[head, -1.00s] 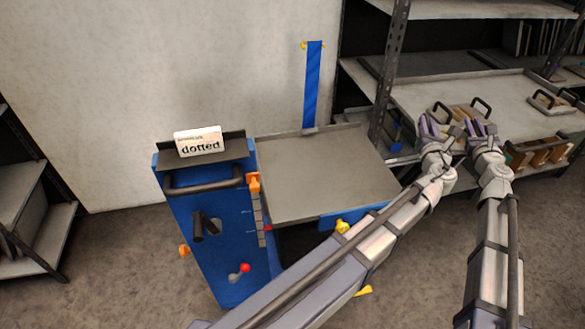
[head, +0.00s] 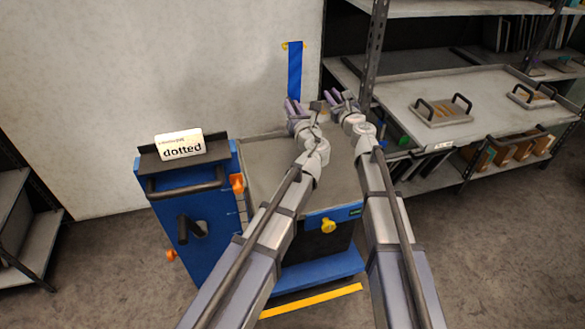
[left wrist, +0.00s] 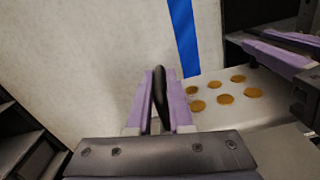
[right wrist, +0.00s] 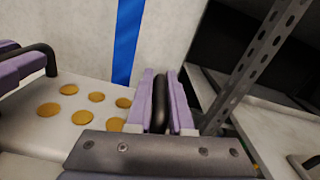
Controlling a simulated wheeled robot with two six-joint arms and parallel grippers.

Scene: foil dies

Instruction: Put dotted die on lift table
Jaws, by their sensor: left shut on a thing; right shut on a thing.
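The dotted die is a pale plate with several round orange-brown dots and black handles. It shows in the left wrist view (left wrist: 226,99) and the right wrist view (right wrist: 96,97). My left gripper (head: 293,106) is shut on one handle (left wrist: 160,98), and my right gripper (head: 337,98) is shut on the other (right wrist: 158,105). In the head view the grippers mostly hide the die. The lift table (head: 262,165) has a grey top on a blue cart. Both grippers appear over its far part; whether the die touches it I cannot tell.
A "dotted" sign (head: 182,146) stands on the cart's console. A shelf rack (head: 400,95) at the right holds another handled plate (head: 442,110) and a smaller one (head: 530,96). Its dark upright (head: 374,50) is close to my right gripper. A blue strip (head: 295,70) rises behind the table.

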